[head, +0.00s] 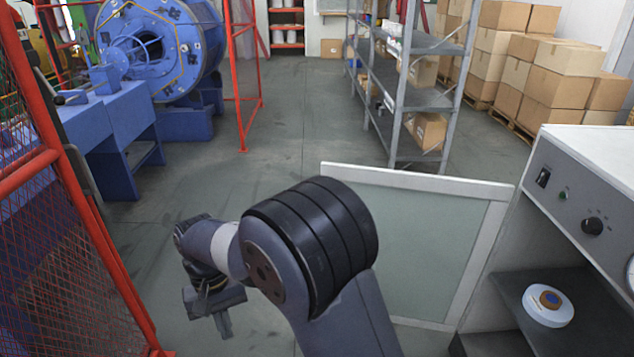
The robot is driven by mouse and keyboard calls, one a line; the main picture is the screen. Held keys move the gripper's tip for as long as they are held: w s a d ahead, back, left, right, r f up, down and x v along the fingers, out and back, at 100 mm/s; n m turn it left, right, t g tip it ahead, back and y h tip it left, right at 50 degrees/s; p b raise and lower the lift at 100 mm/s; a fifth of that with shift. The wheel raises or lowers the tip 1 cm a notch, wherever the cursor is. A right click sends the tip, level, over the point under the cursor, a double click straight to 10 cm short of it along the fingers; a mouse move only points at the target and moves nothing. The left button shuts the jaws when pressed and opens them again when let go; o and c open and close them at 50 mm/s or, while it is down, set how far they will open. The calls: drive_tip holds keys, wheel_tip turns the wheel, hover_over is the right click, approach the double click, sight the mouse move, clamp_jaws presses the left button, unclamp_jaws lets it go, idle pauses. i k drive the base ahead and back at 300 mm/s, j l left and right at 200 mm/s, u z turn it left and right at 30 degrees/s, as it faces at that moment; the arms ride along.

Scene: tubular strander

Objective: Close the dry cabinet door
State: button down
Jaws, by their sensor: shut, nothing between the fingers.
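The dry cabinet (575,150) stands at the right with its front open. Its door (420,178), a white frame around a greenish glass pane, stands swung out from the cabinet, reaching left across the middle of the view. My arm hides the door's lower left part. My gripper (222,322) hangs over the floor at the lower left, to the left of the door and apart from it. It is shut and empty, with its fingers pointing down.
A white spool (549,305) lies on the cabinet's dark shelf (600,325). Red mesh fencing (75,230) and the blue strander (165,45) are at the left. Grey shelving (400,80) stands behind the door, with stacked cartons (570,75) at the back right. The middle floor (260,165) is clear.

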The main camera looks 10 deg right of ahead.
sight(498, 195)
drive_tip(key=i+z, duration=0.1)
drive_tip(key=i, duration=0.7)
drive_tip(key=i+j+z, duration=0.15)
drive_tip(key=i, duration=0.6)
drive_tip(key=i+j+z, duration=0.1)
drive_tip(key=z, duration=1)
